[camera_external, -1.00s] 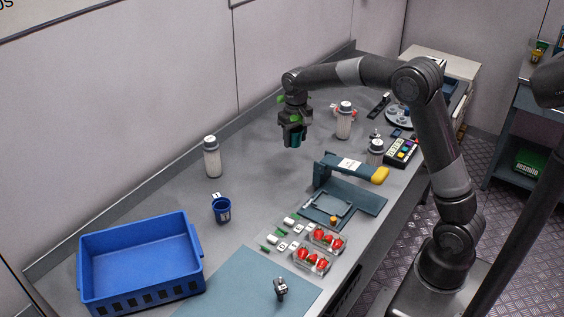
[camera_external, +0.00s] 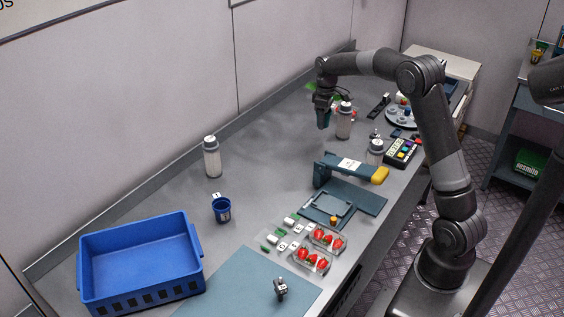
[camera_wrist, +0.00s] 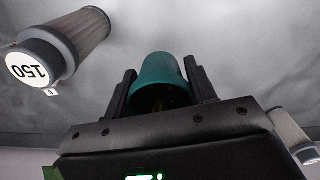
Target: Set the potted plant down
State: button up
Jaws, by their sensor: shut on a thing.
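The potted plant has a dark teal pot (camera_wrist: 163,78), seen from close up in the wrist view between my two fingers. The rest of the plant is hidden by my gripper. I cannot tell from these views whether the pot touches the bench.
A bottle with a cap marked 150 (camera_wrist: 32,65) is near the pot in the wrist view. Another bottle (camera_external: 376,151) and a button box (camera_external: 402,151) stand to the right. A blue crate (camera_external: 140,262) is front left. Bare bench (camera_external: 265,150) lies left of my gripper.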

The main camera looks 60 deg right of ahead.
send_over(297, 150)
jog(key=f, duration=0.5)
jog(key=shift+s+f, duration=0.2)
jog(key=shift+f, duration=0.15)
jog(key=shift+w+a+f, duration=0.1)
jog(key=shift+f, duration=1.9)
jog(key=shift+f, duration=0.2)
jog(key=o, duration=1)
